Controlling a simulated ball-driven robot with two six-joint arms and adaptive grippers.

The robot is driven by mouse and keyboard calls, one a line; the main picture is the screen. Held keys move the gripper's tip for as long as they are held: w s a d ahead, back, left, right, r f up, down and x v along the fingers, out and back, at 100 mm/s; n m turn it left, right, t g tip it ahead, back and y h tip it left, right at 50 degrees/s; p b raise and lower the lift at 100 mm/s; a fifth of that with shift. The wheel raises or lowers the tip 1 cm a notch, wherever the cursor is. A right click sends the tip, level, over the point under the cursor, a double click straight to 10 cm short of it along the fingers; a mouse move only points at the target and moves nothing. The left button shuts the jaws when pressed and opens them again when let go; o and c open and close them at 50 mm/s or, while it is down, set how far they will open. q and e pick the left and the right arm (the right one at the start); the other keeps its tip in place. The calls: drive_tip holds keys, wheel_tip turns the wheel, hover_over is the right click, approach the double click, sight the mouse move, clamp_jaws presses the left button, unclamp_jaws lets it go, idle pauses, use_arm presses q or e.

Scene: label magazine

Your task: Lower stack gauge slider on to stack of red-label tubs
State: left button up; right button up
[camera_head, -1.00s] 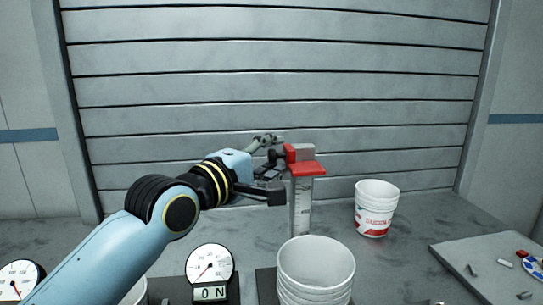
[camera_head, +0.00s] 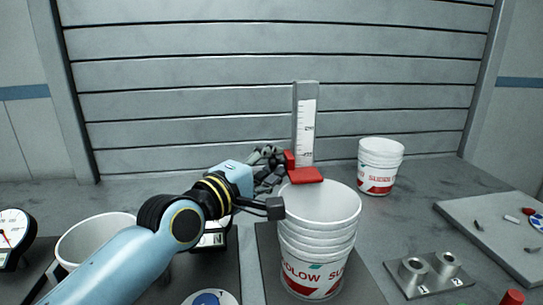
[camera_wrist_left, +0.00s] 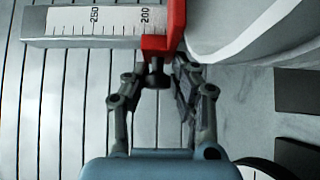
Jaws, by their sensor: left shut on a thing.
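The red slider (camera_head: 305,175) sits on the upright grey gauge post (camera_head: 306,105), with the white scale showing above it. Its flat red plate overlaps the back rim of the top tub in the stack of red-label tubs (camera_head: 318,245). I cannot tell whether it touches the rim. In the left wrist view, the slider (camera_wrist_left: 165,30) is close beside the white rim (camera_wrist_left: 215,55). My left gripper (camera_wrist_left: 158,80) is shut on the slider's dark knob, left of the post in the head view (camera_head: 276,168). My right gripper is not in view.
Another tub stack (camera_head: 379,165) stands behind right. A metal block with two cylinders (camera_head: 430,272) sits front right, near a grey board (camera_head: 490,235). A white tub (camera_head: 90,240) and a dial gauge (camera_head: 14,230) are at left. Grey table is bare between the stacks.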

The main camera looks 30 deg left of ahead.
use_arm(q)
drive_tip(key=o, duration=0.9)
drive_tip(key=shift+r, duration=0.1)
drive_tip(key=shift+c, duration=0.2)
drive_tip(key=s+a, duration=0.1)
drive_tip(key=s, duration=1.1)
drive_tip(key=shift+a, duration=0.3)
drive_tip(key=shift+w, duration=0.1)
